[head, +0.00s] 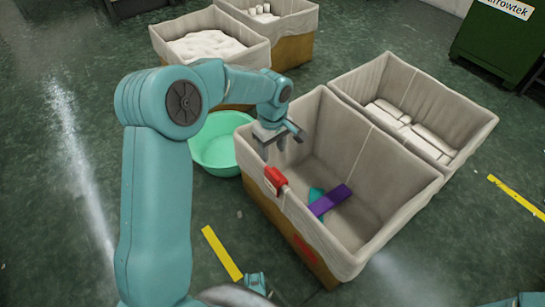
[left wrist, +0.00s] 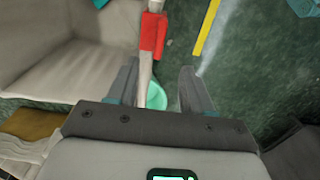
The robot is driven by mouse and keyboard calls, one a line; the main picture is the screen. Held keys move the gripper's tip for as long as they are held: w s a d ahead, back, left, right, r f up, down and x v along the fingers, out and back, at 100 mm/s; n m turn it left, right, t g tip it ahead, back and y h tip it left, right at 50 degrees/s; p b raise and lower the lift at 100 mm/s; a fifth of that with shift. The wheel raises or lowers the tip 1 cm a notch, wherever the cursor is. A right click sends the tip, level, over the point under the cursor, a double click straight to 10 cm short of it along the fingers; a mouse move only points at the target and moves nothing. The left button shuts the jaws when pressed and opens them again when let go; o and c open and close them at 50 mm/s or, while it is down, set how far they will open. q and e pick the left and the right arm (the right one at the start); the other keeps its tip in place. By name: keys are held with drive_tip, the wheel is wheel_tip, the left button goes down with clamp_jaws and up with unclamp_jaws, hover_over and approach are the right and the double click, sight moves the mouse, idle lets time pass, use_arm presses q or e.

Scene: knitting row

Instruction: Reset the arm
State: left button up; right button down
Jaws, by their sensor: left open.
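My left arm reaches in from the left in the head view. Its gripper (head: 275,147) hangs over the near-left rim of a cloth-lined bin (head: 350,130). In the left wrist view the gripper (left wrist: 160,85) is open, its two fingers apart. The bin's pale rim, with a red tag (left wrist: 153,36) on it, shows between and beyond the fingers. The red tag also shows in the head view (head: 276,178), just below the gripper. I see nothing held. My right gripper is not clearly in view.
The bin holds a purple piece (head: 331,200) and a teal piece (head: 316,194). A green basin (head: 212,150) stands on the floor at its left. More lined bins stand behind (head: 195,22) and to the right (head: 440,90). Yellow strips (head: 222,253) mark the floor.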

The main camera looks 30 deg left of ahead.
use_arm(q)
wheel_tip(320, 180, up, 4)
drive_tip(key=p, duration=0.1)
drive_tip(key=s+d+f+m+g+h, duration=0.15)
drive_tip(key=s+d+f+m, duration=0.25)
drive_tip(key=s+d+f, duration=0.65)
drive_tip(key=s+d+f+m+g+h, duration=0.1)
drive_tip(key=s+d+f+m+h, duration=0.25)
drive_tip(key=s+d+f, duration=0.75)
drive_tip(key=a+r+m+t+p, duration=0.1)
drive_tip(key=r+m+p, duration=0.1)
drive_tip(key=r+p, duration=1.1)
drive_tip(key=a+r+m+t+y+p, duration=0.1)
drive_tip(key=a+r+m+t+p, duration=0.1)
drive_tip(key=r+p, duration=1.1)
drive_tip(key=shift+s+a+m+p, duration=0.35)
drive_tip(key=shift+s+p, duration=0.1)
drive_tip(key=shift+p, duration=0.1)
